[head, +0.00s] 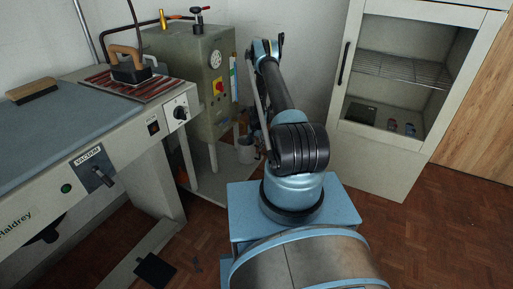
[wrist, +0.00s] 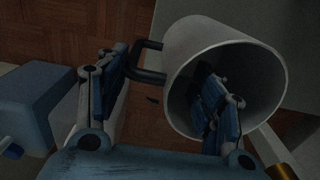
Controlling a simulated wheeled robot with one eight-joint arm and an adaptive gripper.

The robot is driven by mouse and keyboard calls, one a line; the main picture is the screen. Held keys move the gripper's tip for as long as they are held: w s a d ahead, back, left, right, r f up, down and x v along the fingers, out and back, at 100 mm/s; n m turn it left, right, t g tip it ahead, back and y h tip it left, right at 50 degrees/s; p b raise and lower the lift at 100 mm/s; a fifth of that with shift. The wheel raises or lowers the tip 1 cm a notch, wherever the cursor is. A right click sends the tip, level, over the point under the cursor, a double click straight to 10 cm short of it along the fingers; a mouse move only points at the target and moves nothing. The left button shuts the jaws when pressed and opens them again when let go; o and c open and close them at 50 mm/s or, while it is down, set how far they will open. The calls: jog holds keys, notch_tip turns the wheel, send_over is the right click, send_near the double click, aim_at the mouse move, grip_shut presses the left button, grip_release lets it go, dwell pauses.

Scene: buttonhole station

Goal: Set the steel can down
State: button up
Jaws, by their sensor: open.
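The steel can (wrist: 210,45) fills the upper right of the wrist view, its open mouth toward the camera and a dark handle (wrist: 150,62) on its left side. My gripper (wrist: 163,68) is open. One finger is outside the can near the handle and the other reaches into its mouth, so the wall lies between them. In the head view the can (head: 246,151) shows small and upright beside the low pale shelf of the boiler stand. I cannot tell whether its base rests on that shelf. My fingers are hidden behind my arm there.
A green-grey boiler (head: 190,65) stands behind the can. An ironing table (head: 60,125) with an iron (head: 130,66) and a brush (head: 32,90) is at left. A glass-fronted cabinet (head: 405,85) stands at right. Wooden floor (head: 420,235) is clear in front of it.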

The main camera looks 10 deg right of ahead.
jog(key=s+r+n, duration=0.1)
jog(key=s+r, duration=0.2)
jog(key=r, duration=1.4)
jog(key=s+r+n, duration=0.1)
jog(key=s+r, duration=0.2)
jog(key=r, duration=1.5)
jog(key=s+r+n+t, duration=0.1)
jog(key=s+r, duration=1.2)
jog(key=r, duration=0.2)
jog(key=s+r+n, duration=0.1)
jog(key=s+r, duration=0.2)
jog(key=s, duration=0.7)
jog(key=s+r+n, duration=0.1)
jog(key=s+r, duration=0.3)
jog(key=s, duration=0.5)
jog(key=s+f+n, duration=0.1)
jog(key=s+f, duration=0.2)
jog(key=s, duration=0.6)
jog(key=s+f+n+t, duration=0.1)
jog(key=s+f, duration=0.2)
jog(key=s, duration=0.6)
jog(key=shift+s+d+f, duration=0.25)
jog(key=shift+s+d, duration=0.05)
jog(key=shift+d, duration=0.15)
jog(key=shift+w+f, duration=0.2)
jog(key=shift+w, duration=0.3)
